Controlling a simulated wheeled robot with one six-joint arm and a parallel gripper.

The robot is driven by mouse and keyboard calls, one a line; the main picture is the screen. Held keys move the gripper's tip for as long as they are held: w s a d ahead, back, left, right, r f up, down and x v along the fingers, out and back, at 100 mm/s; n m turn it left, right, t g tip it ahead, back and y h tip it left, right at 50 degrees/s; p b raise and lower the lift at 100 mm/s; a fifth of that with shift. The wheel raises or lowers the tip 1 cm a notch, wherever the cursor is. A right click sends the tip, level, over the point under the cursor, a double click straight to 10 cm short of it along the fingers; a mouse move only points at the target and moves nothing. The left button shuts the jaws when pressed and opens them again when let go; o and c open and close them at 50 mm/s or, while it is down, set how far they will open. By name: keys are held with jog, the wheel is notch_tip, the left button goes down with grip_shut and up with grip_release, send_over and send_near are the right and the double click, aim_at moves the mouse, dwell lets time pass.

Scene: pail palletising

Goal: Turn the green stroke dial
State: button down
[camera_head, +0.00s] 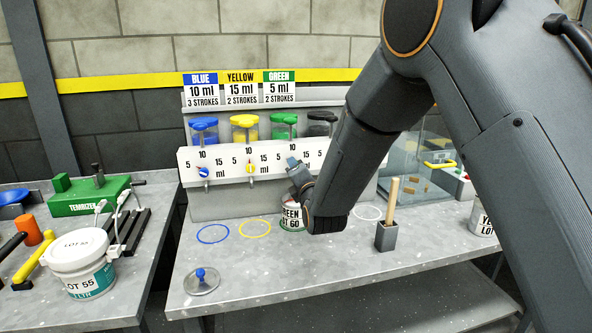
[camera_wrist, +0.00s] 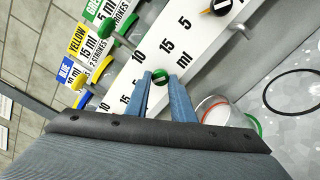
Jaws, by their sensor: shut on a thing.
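The green stroke dial (camera_wrist: 160,78) is a small round knob with a pale mark, on the white panel (camera_wrist: 205,42) printed 5, 10 and 15 ml. In the wrist view the blue fingertips of my gripper (camera_wrist: 160,75) are on either side of it and shut on it. In the head view my gripper (camera_head: 297,168) is at the panel front and hides the dial. The exact number its mark points to cannot be told. The green sign (camera_head: 279,88) above reads 5 ml, 2 strokes.
The blue dial (camera_head: 203,172) and yellow dial (camera_head: 250,169) sit left on the panel. A green-labelled pail (camera_head: 291,217) stands below my gripper. A holder with a wooden stick (camera_head: 387,236) stands to the right. The bench front (camera_head: 270,270) is mostly clear.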

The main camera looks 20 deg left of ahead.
jog(key=shift+f, duration=0.1)
dwell(0.4)
jog(key=c, duration=1.6)
grip_release()
jog(key=shift+b+v, duration=0.6)
jog(key=shift+v, duration=3.35)
